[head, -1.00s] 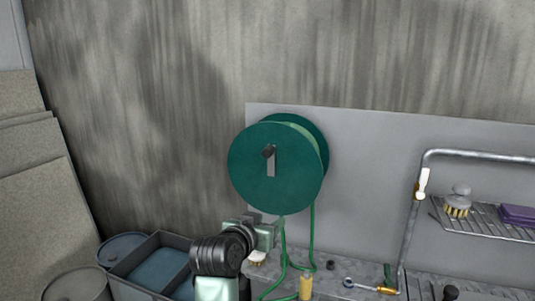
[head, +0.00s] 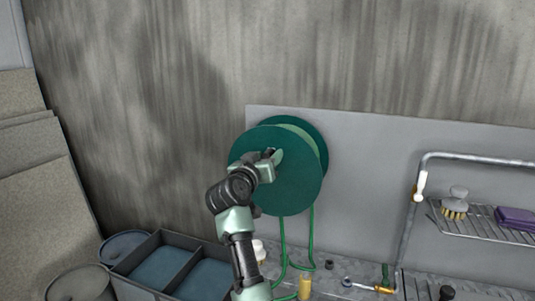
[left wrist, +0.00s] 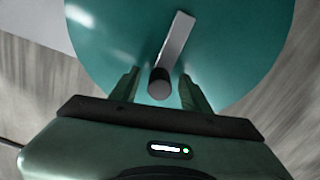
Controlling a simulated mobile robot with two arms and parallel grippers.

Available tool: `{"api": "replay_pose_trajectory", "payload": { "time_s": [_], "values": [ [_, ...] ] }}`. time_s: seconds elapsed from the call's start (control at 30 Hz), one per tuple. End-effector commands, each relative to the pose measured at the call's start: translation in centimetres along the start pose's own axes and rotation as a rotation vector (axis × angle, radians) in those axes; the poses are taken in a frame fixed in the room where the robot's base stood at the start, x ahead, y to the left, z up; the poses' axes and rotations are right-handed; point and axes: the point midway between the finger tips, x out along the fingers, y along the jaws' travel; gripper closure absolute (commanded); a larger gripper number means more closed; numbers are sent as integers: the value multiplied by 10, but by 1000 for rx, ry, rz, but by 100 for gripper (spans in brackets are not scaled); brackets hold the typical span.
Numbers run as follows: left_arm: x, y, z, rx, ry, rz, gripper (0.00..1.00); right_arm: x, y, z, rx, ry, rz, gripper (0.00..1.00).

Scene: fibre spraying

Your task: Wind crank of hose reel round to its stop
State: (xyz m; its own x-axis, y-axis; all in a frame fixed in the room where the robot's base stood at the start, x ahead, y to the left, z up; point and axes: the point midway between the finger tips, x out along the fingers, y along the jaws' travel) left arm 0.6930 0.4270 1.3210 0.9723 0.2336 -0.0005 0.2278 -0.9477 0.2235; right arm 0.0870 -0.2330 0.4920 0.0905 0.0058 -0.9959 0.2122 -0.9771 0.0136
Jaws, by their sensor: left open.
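The green hose reel (head: 300,185) is mounted on the grey wall panel, with green hose hanging below it. Its crank shows in the left wrist view as a pale metal arm (left wrist: 177,40) with a dark round knob (left wrist: 159,84) at its lower end. My left gripper (head: 268,160) is in front of the reel's face and covers most of the crank in the head view. In the left wrist view the left gripper (left wrist: 158,90) is open, with one finger on each side of the knob. I cannot tell whether either finger touches it. My right gripper is not in view.
A divided grey bin (head: 170,262) stands below left, beside round drums. A metal counter (head: 335,275) below the reel holds a yellow bottle (head: 305,286). A bent pipe (head: 430,170) and a wire shelf (head: 480,222) with a brush and purple sponge are at right.

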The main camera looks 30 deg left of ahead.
Motion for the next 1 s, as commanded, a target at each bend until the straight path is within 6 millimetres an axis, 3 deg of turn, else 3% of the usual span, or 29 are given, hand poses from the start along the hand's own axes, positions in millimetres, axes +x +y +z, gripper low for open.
{"api": "replay_pose_trajectory", "payload": {
  "time_s": [0.3,0.47,0.5,1.0],
  "values": [
    [3,0,0,0,1,-1,53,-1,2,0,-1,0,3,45],
    [3,0,0,0,0,-1,98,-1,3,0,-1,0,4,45],
    [3,0,0,0,0,-1,100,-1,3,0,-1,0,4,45],
    [3,0,1,0,0,-1,100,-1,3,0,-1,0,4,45]
  ]
}}
